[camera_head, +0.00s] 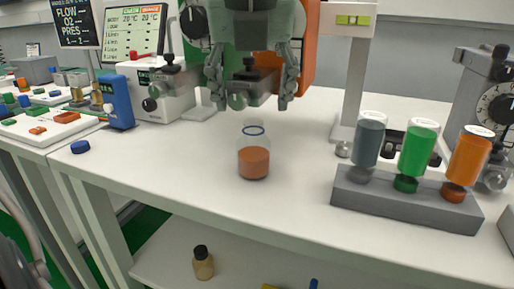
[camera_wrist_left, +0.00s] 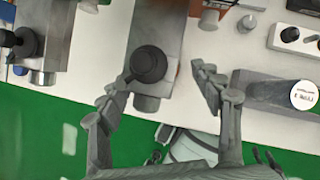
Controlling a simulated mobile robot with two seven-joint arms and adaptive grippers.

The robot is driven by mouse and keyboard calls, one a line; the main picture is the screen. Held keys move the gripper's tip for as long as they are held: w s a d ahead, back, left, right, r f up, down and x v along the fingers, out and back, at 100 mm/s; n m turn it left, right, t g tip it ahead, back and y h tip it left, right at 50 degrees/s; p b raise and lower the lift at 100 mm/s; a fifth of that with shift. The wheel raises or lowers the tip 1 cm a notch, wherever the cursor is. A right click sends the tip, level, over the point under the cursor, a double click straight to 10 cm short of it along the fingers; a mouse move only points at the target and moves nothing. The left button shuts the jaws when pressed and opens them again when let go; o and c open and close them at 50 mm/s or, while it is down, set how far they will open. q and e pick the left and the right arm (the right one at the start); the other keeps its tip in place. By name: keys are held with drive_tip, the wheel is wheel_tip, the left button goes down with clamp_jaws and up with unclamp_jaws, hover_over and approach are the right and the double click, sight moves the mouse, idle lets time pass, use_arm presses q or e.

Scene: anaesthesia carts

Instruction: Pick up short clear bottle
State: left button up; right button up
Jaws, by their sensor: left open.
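A short clear bottle (camera_head: 254,162) stands upright on the white bench top in the head view. It holds orange liquid in its lower part, has a blue ring at its neck and shows no cap. My left gripper (camera_head: 251,103) is open, its fingers spread, and it appears above and behind the bottle with nothing between the fingers. Its two fingers also show apart in the left wrist view (camera_wrist_left: 165,76). I cannot make out the bottle in the left wrist view. My right gripper is not in view.
A grey rack (camera_head: 405,200) with grey, green and orange containers stands at the right. A blue cap (camera_head: 80,147) lies at the left. A white pole (camera_head: 352,90) rises behind the rack. A small brown bottle (camera_head: 203,264) stands on the lower shelf. The bench around the clear bottle is free.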

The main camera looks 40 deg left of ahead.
sight(252, 122)
use_arm(q)
drive_tip(key=x, duration=0.5)
drive_tip(key=shift+w+f+p, duration=0.1)
drive_tip(key=shift+f+p, duration=0.2)
drive_tip(key=shift+f, duration=0.15)
drive_tip(key=shift+w+a+f, duration=0.1)
drive_tip(key=shift+f, duration=0.15)
drive_tip(key=shift+o, duration=0.2)
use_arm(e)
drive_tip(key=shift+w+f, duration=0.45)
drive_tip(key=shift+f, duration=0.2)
use_arm(q)
drive_tip(key=shift+r, duration=0.1)
clamp_jaws()
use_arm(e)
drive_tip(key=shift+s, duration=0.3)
